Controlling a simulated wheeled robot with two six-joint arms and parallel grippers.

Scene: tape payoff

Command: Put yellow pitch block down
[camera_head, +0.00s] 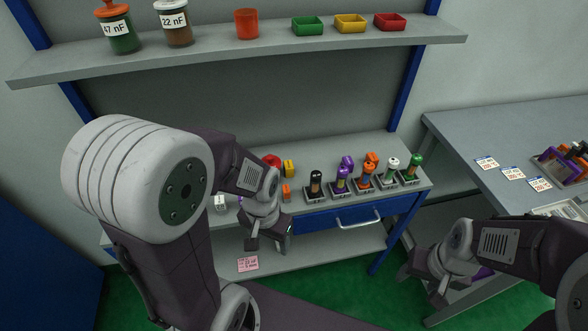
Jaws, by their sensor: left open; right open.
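A small yellow block (289,168), which looks like the pitch block, stands on the grey bench top, beside a red item. My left gripper (268,245) is open and points down in front of the bench, lower in the picture than the yellow block and apart from it. I see nothing between its fingers. My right gripper (420,286) is open at the lower right, near the side table, and looks empty. My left arm hides the left part of the bench.
A red item (271,160) and an orange block (286,191) are near the yellow block. Several trays with coloured spools stand to the right, by a black spool (315,184). A pink label (248,264) is on the lower shelf. The side table (478,134) carries cards and a rack.

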